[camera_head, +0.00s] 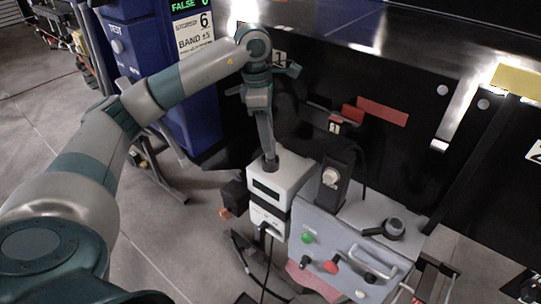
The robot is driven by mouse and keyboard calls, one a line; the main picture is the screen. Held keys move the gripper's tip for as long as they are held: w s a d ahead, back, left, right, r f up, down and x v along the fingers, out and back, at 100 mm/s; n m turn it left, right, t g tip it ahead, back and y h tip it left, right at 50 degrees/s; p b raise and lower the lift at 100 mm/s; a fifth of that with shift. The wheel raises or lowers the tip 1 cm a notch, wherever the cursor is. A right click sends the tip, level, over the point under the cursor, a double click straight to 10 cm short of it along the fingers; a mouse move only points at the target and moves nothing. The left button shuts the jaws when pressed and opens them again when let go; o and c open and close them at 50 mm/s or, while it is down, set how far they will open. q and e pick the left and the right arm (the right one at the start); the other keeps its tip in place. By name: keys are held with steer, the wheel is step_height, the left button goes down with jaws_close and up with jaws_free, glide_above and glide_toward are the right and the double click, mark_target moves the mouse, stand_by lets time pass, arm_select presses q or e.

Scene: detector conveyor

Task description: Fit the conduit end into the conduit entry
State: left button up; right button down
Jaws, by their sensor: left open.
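My left gripper (267,148) points down at a white box (292,172) with a dark window; its lower end is at or just above a dark round fitting on the box top. I cannot tell whether it touches, and the gap between its fingers is not clear from here. A black cable (268,262) hangs from the front of the white box. A small black block with an orange tip (225,213) sticks out on the box's left side. I cannot tell for sure which part is the conduit end or the conduit entry. My right gripper is not in view.
A grey control panel (320,222) with green and red knobs and a handle stands right of the white box. A black post (335,187) with a round knob rises behind it. A blue cabinet (170,75) stands behind my left arm. Grey floor (150,250) is open at left.

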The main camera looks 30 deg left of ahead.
mark_target(270, 154)
arm_select(q)
steer(key=shift+d+f+p, duration=0.15)
steer(key=shift+f+p, duration=0.45)
steer(key=f, duration=0.1)
steer(key=f+p, duration=0.1)
steer(key=shift+w+d+f, duration=0.15)
steer(key=shift+d+f, duration=0.05)
steer(key=shift+f, duration=0.6)
steer(key=shift+c, duration=0.2)
jaws_close()
